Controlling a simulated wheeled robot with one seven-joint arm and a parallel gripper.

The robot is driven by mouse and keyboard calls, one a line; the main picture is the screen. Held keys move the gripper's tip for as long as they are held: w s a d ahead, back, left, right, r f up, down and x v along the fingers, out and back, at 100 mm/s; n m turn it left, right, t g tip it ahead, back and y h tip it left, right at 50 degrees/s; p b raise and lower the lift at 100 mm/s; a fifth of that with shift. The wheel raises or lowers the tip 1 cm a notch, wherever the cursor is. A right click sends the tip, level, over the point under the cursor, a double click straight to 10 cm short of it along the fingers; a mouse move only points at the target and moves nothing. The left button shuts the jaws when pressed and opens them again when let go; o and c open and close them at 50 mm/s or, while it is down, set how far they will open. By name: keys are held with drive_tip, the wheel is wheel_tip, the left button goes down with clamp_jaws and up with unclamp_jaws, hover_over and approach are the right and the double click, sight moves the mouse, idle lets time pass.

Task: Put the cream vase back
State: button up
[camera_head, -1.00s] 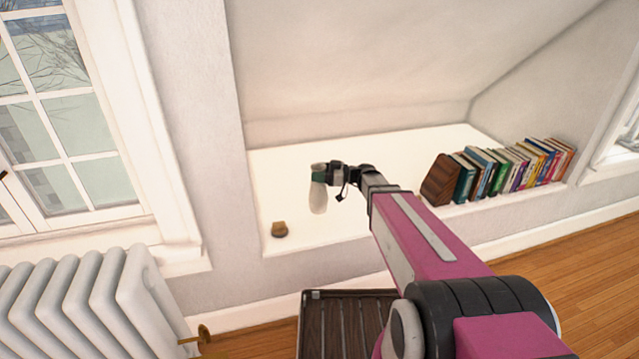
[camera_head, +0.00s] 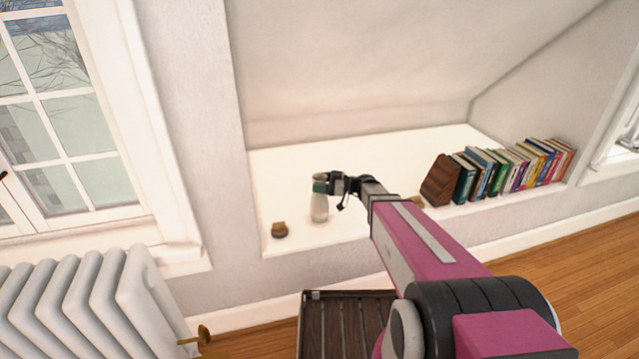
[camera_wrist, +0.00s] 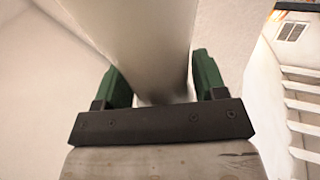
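The cream vase (camera_head: 319,208) is upright at the left part of the white ledge (camera_head: 285,175). Its base is at or just above the ledge surface; I cannot tell whether it touches. My gripper (camera_head: 320,185) has its green fingers around the upper part of the vase, reaching in from the right. In the wrist view, the pale vase (camera_wrist: 135,35) fills the space between the two green fingers (camera_wrist: 163,85), which lie against its sides. The vase's base is hidden in the wrist view.
A small brown pot (camera_head: 279,230) stands left of the vase near the ledge's front edge. A row of books (camera_head: 510,168) stands at the right. A small brown thing (camera_head: 418,201) is partly hidden behind my arm. The ledge behind the vase is clear.

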drive_tip(key=shift+o, duration=0.8)
